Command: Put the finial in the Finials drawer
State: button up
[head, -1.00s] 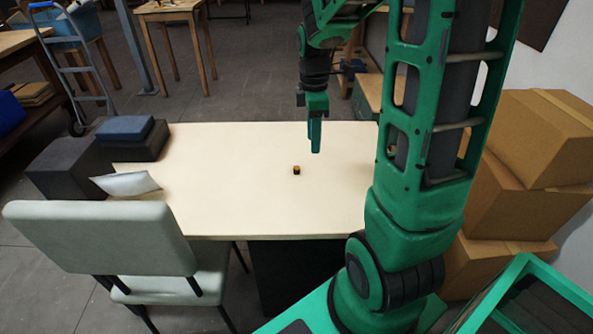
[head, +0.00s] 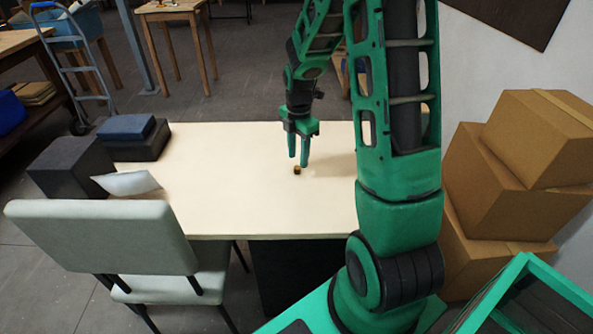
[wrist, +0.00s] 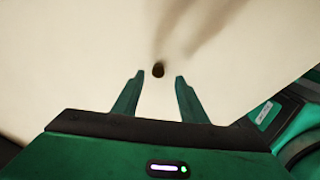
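The finial (head: 297,170) is a small dark and brass-coloured piece standing on the cream table top (head: 220,205). In the wrist view the finial (wrist: 158,70) shows just beyond the gap between my fingertips. My gripper (head: 298,163) points down above the table, right over or close to the finial in the head view. Its two fingers are apart with nothing between them, as the wrist view of my gripper (wrist: 157,76) also shows. I cannot tell the exact height of the fingertips above the finial. No Finials drawer can be made out.
A grey chair (head: 105,245) stands at the table's near left. Dark boxes (head: 72,168), a blue book-like block (head: 126,127) and a white sheet or pouch (head: 127,183) are at the left end. Cardboard boxes (head: 525,180) are stacked at right. The middle of the table is clear.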

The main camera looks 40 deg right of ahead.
aim_at(297, 168)
jog(key=shift+w+a+f, duration=0.1)
jog(key=shift+a+f, duration=0.05)
jog(key=shift+f, duration=2.15)
grip_shut()
jog(key=shift+r, duration=0.15)
